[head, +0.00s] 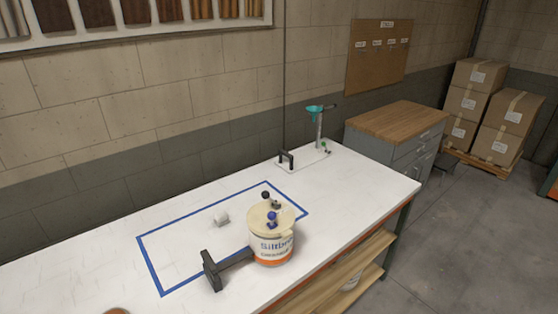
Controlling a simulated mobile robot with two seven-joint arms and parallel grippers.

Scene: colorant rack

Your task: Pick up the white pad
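A small white pad (221,219) lies on the white bench top (90,250), inside a rectangle of blue tape (150,262). It looks like a small block with a greyish side and stands apart from the things around it. Neither of my grippers shows in the head view.
A white bucket with an orange band (272,247) stands right of the pad, with small dark and blue knobs on its lid. A stand with a teal funnel (315,112) is at the far end.

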